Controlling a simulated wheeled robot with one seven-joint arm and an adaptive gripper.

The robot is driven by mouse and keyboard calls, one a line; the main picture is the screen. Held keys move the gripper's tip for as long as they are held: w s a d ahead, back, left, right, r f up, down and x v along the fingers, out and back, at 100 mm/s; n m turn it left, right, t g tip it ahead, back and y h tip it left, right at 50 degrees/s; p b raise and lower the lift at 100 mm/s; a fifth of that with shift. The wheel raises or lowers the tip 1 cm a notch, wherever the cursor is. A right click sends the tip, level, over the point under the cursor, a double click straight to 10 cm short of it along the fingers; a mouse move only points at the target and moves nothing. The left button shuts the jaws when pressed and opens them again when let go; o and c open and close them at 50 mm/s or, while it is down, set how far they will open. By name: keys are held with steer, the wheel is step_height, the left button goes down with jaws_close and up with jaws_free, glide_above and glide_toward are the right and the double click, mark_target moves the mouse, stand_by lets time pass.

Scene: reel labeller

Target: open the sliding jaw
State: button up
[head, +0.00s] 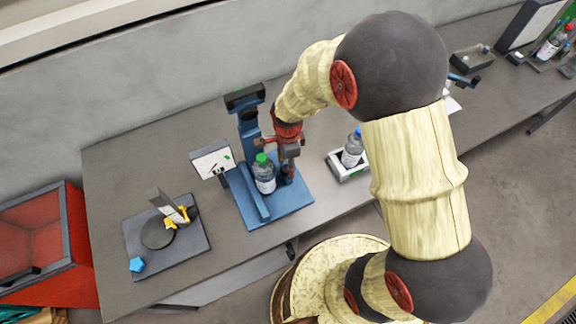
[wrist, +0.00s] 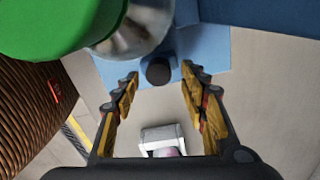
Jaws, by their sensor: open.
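The blue labeller (head: 294,204) stands on the bench, with a green-capped bottle (head: 264,178) upright on its base. The bottle's large green cap (wrist: 45,22) fills the upper left of the wrist view. My gripper (head: 289,158) is at the right side of the bottle in the head view, pointing down. In the wrist view my gripper (wrist: 160,85) is open, and a dark round knob (wrist: 158,71) shows between its fingertips, with no visible contact. The knob appears to belong to the sliding jaw, whose body is largely hidden by the bottle and my gripper.
A small screen (head: 212,160) stands left of the labeller. A grey plate with a dark disc (head: 158,233) lies further left. A white tray (head: 350,175) with a blue-capped bottle (head: 353,148) is to the right. A red bin (head: 82,250) stands beyond the bench's left end.

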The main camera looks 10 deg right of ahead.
step_height(320, 180, up, 11)
steer(key=shift+f, duration=0.2)
stand_by(0.6)
steer(key=s+d+r+n+t+b, duration=0.2)
steer(key=s+d+r+n+b, duration=0.1)
steer(key=s+r+n, duration=0.4)
steer(key=s+d+r+n+t+b, duration=0.3)
steer(key=s+r+n+b, duration=0.2)
steer(key=n, duration=0.6)
steer(key=s+r, duration=0.2)
steer(key=s, duration=0.1)
steer(key=shift+s+d+r+t, duration=0.15)
steer(key=shift+s+d+t, duration=0.15)
steer(key=shift+s+d, duration=0.05)
stand_by(1.0)
